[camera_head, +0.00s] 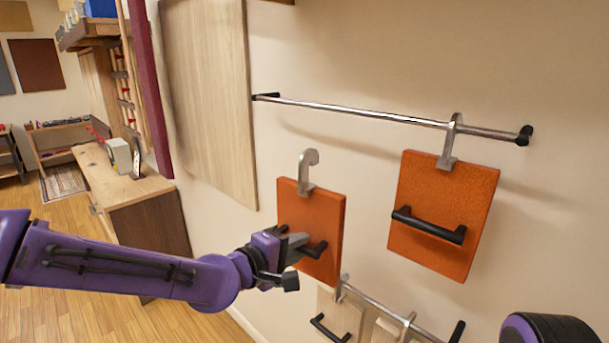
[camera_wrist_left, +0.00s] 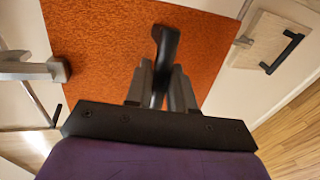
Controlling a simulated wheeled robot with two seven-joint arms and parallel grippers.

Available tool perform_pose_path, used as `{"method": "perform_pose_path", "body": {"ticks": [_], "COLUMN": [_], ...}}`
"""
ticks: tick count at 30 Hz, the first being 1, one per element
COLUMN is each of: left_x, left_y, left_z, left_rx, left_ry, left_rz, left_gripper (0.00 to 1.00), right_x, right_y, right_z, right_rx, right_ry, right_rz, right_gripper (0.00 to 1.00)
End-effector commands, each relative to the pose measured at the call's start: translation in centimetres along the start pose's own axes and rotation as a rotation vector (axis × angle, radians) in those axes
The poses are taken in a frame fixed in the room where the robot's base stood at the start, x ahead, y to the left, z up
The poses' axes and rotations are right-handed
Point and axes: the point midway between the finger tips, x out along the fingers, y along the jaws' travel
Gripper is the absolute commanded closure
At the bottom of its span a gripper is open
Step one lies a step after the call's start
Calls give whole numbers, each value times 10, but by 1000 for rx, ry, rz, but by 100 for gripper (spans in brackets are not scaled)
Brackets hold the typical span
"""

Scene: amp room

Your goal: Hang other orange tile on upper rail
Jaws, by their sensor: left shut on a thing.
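An orange tile (camera_head: 327,217) with a silver hook (camera_head: 307,170) on top and a black handle is held by my left gripper (camera_head: 296,250), which is shut on the handle. In the left wrist view the fingers (camera_wrist_left: 160,85) clasp the black handle (camera_wrist_left: 165,45) against the orange face (camera_wrist_left: 105,45). The tile's hook is below the upper rail (camera_head: 350,110) and apart from it. Another orange tile (camera_head: 450,195) hangs by its hook from the right part of the upper rail. My right gripper is not clearly seen; only a purple part of mine shows at the lower right.
A lower rail (camera_head: 375,302) carries pale tiles (camera_head: 340,312) with black handles, just below the held tile. A wooden panel (camera_head: 210,95) is on the wall at left. The upper rail's left and middle stretch is free. A wooden cabinet (camera_head: 150,225) stands further left.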

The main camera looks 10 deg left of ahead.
Motion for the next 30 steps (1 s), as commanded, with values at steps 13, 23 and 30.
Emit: {"method": "perform_pose_path", "body": {"ticks": [13,23,30], "left_x": [-1,28,50], "left_y": [122,128,134], "left_z": [1,3,5], "left_rx": [26,27,27], "left_ry": [-134,-133,-134], "left_rz": [-10,-11,-9], "left_gripper": [100,100,100], "right_x": [-32,-32,-32], "right_y": [3,3,3], "right_z": [-14,-13,-14], "right_rx": [0,0,0], "right_ry": [1,1,1], "right_rz": [-1,0,0], "right_gripper": [48,48,48]}}
